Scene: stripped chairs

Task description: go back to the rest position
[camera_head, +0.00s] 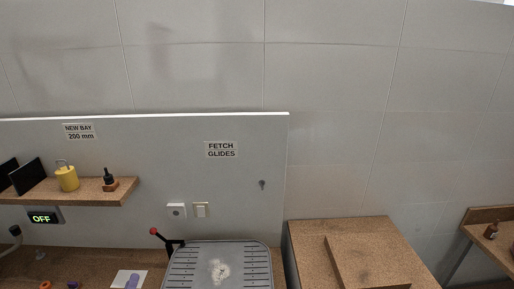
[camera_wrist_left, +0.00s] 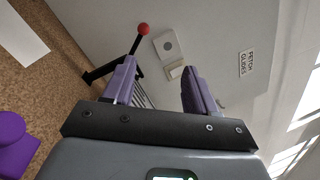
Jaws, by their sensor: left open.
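My left gripper (camera_wrist_left: 158,70) is open in the left wrist view, with its two lavender fingers apart and nothing held between them. In the head view, a lavender piece that looks like its fingertip (camera_head: 132,281) shows at the bottom edge, in front of a white card (camera_head: 121,277). The rest of that arm is out of the frame. A black lever with a red knob (camera_wrist_left: 144,28) stands beyond the fingers in the wrist view. My right gripper is in neither view.
A grey ribbed plate (camera_head: 220,262) sits beside the lever (camera_head: 154,231) at the bottom middle. A shelf (camera_head: 60,190) holds a yellow weight (camera_head: 67,177) and a dark bottle. A cork-coloured box (camera_head: 365,240) stands at right. A purple object (camera_wrist_left: 12,140) lies left in the wrist view.

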